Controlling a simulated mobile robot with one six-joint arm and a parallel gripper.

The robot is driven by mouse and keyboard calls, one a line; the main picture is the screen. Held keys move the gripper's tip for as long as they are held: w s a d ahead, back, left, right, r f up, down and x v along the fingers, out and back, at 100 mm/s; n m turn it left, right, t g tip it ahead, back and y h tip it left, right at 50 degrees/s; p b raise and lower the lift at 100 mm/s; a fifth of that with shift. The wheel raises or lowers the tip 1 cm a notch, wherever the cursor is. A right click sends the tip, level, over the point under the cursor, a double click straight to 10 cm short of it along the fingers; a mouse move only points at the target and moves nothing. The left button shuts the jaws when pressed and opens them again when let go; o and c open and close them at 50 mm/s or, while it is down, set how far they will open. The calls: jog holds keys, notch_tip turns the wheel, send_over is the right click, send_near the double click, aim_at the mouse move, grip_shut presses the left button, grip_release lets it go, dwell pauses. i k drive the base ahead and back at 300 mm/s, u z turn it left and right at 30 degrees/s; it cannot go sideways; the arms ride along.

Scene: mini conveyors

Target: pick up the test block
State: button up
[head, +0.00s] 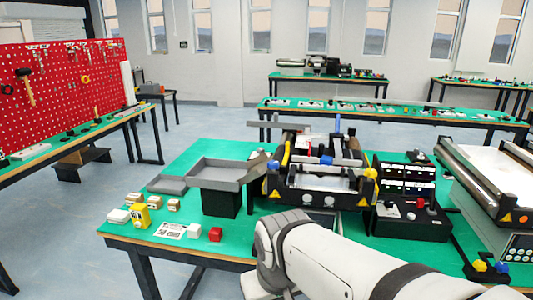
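Several small blocks lie on the near left part of the green table (190,155). I cannot tell which one is the test block. A red block (215,234) and a white block (194,230) stand close together near the front edge. A yellow piece (140,217) stands farther left, with tan blocks (173,204) around it and a flat white block (118,216) at the left corner. My white arm reaches in from the lower right, in front of the table edge. My gripper is not visible.
A grey tray (222,172) on a black stand rises behind the blocks. A mini conveyor (320,180) stands right of it, then a black control box (408,205) and a larger conveyor (500,190). A printed card (170,230) lies flat beside the white block.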

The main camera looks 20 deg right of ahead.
aim_at(325, 160)
jog(key=z, duration=0.35)
jog(key=i, duration=0.7)
jog(key=z, duration=0.75)
